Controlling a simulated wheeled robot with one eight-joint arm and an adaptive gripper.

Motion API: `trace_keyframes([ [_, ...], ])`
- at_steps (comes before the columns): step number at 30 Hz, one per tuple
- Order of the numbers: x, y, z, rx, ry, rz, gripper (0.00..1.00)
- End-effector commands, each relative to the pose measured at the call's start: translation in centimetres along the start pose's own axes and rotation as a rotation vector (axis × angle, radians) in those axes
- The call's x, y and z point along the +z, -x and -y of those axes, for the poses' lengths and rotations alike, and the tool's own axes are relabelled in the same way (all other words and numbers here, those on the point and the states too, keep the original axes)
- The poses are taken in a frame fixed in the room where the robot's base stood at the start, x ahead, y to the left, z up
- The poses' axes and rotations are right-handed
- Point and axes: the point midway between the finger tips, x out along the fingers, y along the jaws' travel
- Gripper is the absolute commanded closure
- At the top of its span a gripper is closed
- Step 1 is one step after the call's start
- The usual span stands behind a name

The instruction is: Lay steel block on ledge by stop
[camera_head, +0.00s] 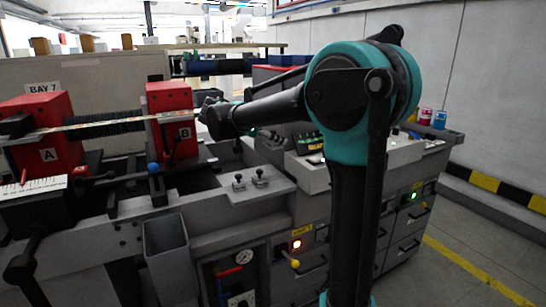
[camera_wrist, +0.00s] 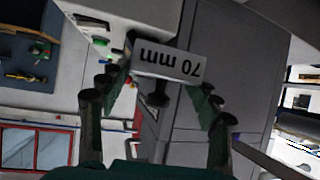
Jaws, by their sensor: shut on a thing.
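The steel block (camera_wrist: 168,64) is a pale grey piece marked "70 mm", upside down in the wrist view. It sits between the fingertips of my gripper (camera_wrist: 163,78), which is shut on it. In the head view my gripper (camera_head: 214,116) is in the air just right of red block B, pointing left; the held block cannot be made out there. I cannot tell for sure which surface is the ledge or which part is the stop. A grey shelf (camera_head: 262,197) with two small knobs lies below my gripper.
Red blocks A (camera_head: 46,134) and B (camera_head: 170,118) stand on the machine, with a dark ribbed shaft between them. A grey open bin (camera_head: 167,250) hangs at its front. Red and blue cans (camera_head: 432,118) stand at the right end. Open floor lies at lower right.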

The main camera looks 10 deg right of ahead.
Motion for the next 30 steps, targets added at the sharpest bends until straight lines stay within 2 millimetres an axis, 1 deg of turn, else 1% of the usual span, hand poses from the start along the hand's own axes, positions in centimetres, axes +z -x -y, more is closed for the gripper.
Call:
trace_keyframes([
  [1, -1.1, 0.6, 0.0, 0.000, 0.000, -0.001, 0.90],
  [3, -2.2, 1.2, 0.0, 0.000, 0.000, -0.001, 0.90],
  [6, -3.4, 1.9, 0.0, 0.000, 0.000, -0.001, 0.90],
  [10, -4.5, 2.4, 0.0, 0.000, 0.000, -0.001, 0.90],
  [15, -4.9, 2.7, 0.0, 0.000, 0.000, -0.001, 0.90],
  [30, -4.9, 2.7, 0.0, 0.000, 0.000, -0.001, 0.90],
])
